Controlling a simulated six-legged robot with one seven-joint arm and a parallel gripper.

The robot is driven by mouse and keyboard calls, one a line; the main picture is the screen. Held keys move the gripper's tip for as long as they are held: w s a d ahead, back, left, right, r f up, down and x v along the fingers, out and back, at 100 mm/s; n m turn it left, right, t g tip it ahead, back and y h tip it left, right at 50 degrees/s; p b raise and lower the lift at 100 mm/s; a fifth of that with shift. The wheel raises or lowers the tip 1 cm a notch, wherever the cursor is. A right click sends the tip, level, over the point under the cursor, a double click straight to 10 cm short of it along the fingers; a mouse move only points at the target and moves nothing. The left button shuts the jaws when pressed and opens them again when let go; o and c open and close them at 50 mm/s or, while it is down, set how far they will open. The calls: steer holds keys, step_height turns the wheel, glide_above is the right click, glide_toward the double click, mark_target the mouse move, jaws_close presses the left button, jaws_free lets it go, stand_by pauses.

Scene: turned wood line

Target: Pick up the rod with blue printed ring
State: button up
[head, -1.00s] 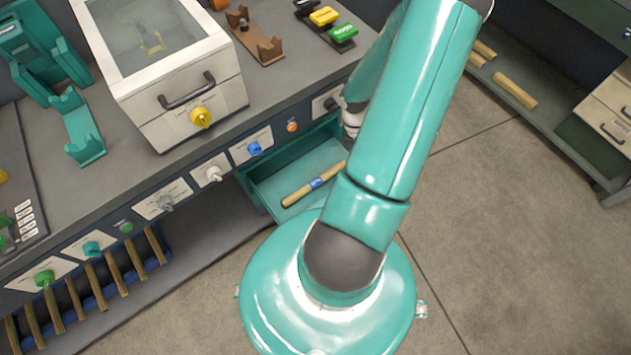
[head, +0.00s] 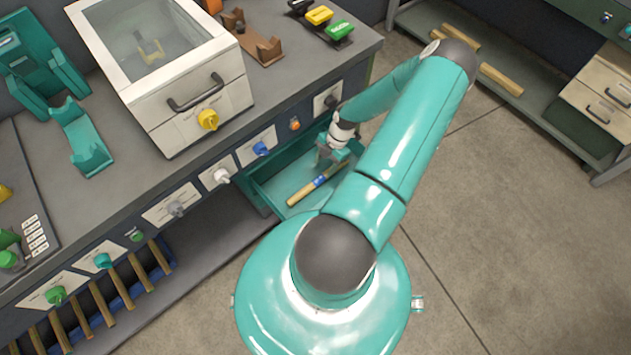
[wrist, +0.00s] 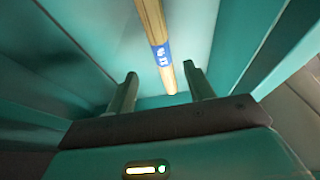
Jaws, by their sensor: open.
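The wooden rod with the blue printed ring (head: 305,190) lies in an open teal drawer (head: 269,184) under the bench. In the wrist view the rod (wrist: 151,22) runs away from the top edge, and its blue band (wrist: 161,54) carries white marks. My gripper (head: 329,158) is over the drawer, near the rod's right end. In the wrist view my gripper (wrist: 160,80) is open, with one finger on each side of the rod's line. I cannot tell the height between the fingertips and the rod. My arm hides the drawer's right part in the head view.
The drawer's walls (wrist: 265,45) rise close on both sides of the gripper. Knobs, including a blue one (head: 261,149), stick out of the bench front above the drawer. A white glass-topped box (head: 210,95) stands on the bench. Several sticks stand in a rack (head: 100,300) at lower left.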

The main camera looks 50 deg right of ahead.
mark_target(320, 178)
steer(key=x, duration=0.7)
steer(key=shift+s, duration=0.2)
steer(key=shift+c, duration=0.4)
steer(key=c, duration=1.1)
